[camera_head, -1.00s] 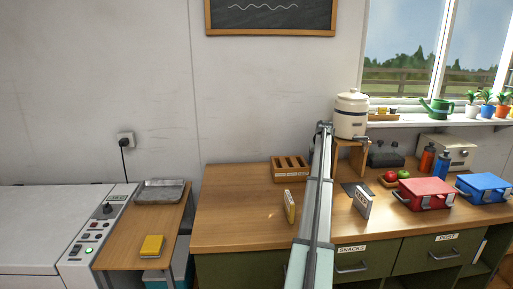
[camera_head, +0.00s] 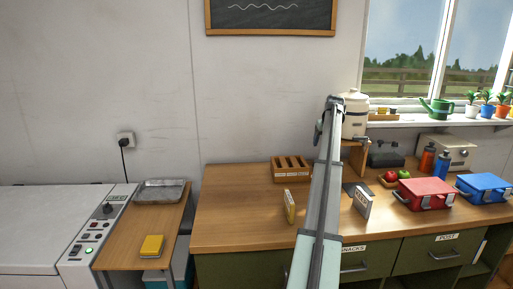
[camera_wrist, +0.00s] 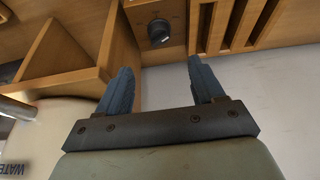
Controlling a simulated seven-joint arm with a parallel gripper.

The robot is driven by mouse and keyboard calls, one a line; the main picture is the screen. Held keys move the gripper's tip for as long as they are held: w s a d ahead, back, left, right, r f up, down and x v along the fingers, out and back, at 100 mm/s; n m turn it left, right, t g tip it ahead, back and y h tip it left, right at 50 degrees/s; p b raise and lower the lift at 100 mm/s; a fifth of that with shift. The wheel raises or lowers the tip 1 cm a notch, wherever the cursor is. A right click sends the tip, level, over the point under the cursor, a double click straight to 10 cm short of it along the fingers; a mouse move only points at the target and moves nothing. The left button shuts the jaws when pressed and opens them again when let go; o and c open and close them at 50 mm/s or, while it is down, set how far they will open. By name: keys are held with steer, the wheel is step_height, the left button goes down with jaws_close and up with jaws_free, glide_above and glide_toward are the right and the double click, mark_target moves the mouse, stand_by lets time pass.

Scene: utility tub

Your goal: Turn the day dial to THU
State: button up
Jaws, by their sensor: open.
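In the wrist view, a dark round dial (camera_wrist: 158,32) with a pale mark sits on a wooden panel near the top. Faint marks surround it but are too small to read, so I cannot tell which day it points to. My gripper (camera_wrist: 160,75) is open and empty, with its two fingers apart below the dial in the picture and not touching it. In the head view, this dial does not show; my arm covers that part of the table, and my fingers cannot be made out.
The slotted wooden rack (camera_head: 291,170) and water crock (camera_head: 353,120) on its wooden stand are near my arm. Upright cards stand on the table (camera_head: 240,215). The red box (camera_head: 426,193) and blue box (camera_head: 484,187) are right. A machine at left has another knob (camera_head: 107,209).

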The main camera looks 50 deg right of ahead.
steer(key=w+a+f+n, duration=0.1)
steer(key=w+a+n, duration=0.4)
steer(key=w+n, duration=0.2)
steer(key=w+a+f+n+h, duration=0.1)
steer(key=w+a+f+n, duration=0.1)
steer(key=w+a+n, duration=0.3)
steer(key=w+a+f+n+g, duration=0.1)
steer(key=w+a+n, duration=0.4)
steer(key=w+n, duration=0.6)
steer(key=shift+w+f, duration=0.5)
steer(key=shift+w, duration=1.4)
steer(key=shift+a, duration=0.15)
stand_by(0.4)
